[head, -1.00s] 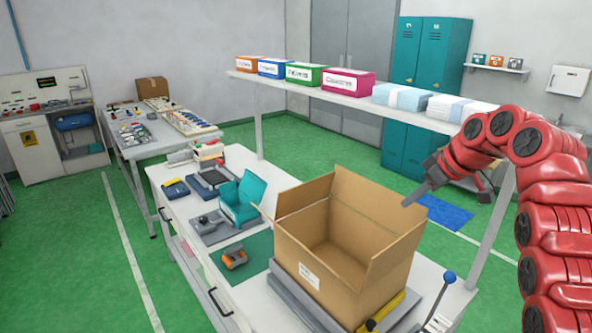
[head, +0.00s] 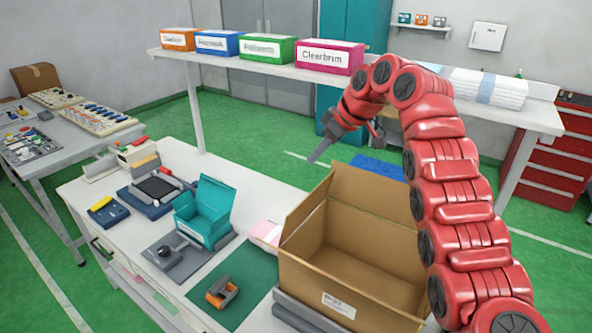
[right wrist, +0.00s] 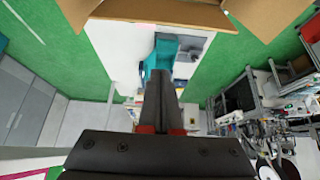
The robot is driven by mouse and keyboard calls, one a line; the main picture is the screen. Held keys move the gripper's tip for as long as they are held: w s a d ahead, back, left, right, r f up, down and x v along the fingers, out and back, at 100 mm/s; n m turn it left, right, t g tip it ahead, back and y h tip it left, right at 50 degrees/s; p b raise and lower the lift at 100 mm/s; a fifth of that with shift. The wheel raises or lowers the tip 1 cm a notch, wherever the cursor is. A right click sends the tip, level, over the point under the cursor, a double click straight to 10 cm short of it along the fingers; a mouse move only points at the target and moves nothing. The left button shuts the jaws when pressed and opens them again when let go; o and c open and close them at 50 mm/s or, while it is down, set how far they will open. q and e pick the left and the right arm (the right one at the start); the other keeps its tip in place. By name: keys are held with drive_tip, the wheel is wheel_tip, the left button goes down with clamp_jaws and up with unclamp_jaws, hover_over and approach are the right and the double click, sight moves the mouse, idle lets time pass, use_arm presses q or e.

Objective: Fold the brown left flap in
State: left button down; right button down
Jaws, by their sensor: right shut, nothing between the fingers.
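The open brown cardboard box (head: 350,285) stands on the white workbench, with a white label on its front. Its left flap (head: 304,216) stands up and leans slightly outward. The back flap (head: 372,192) also stands up. My right gripper (head: 319,154) is shut and empty, above and behind the box's back left corner, apart from the flaps. In the right wrist view its dark fingers (right wrist: 160,98) lie together, and brown cardboard (right wrist: 265,14) shows at the top edge. My right arm hides the box's right side. My left gripper is not in view.
Left of the box are a teal open box (head: 205,212), a green mat (head: 255,290) with an orange-and-dark tool (head: 221,292), and a pink item (head: 266,234). A shelf (head: 270,67) with coloured cartons runs behind. The air left of the box is clear.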

drive_tip(key=p, duration=0.4)
hover_over(308, 206)
drive_tip(key=w+a, duration=0.1)
drive_tip(key=w, duration=0.2)
wheel_tip(308, 206, down, 8)
drive_tip(key=shift+s+d+f+p, duration=0.3)
drive_tip(key=shift+s+d+p, duration=0.2)
drive_tip(key=shift+s+p, duration=0.1)
drive_tip(key=shift+s+d+f+p, duration=0.2)
drive_tip(key=shift+s+d+p, duration=0.1)
drive_tip(key=shift+s+d, duration=0.2)
drive_tip(key=shift+w, duration=0.1)
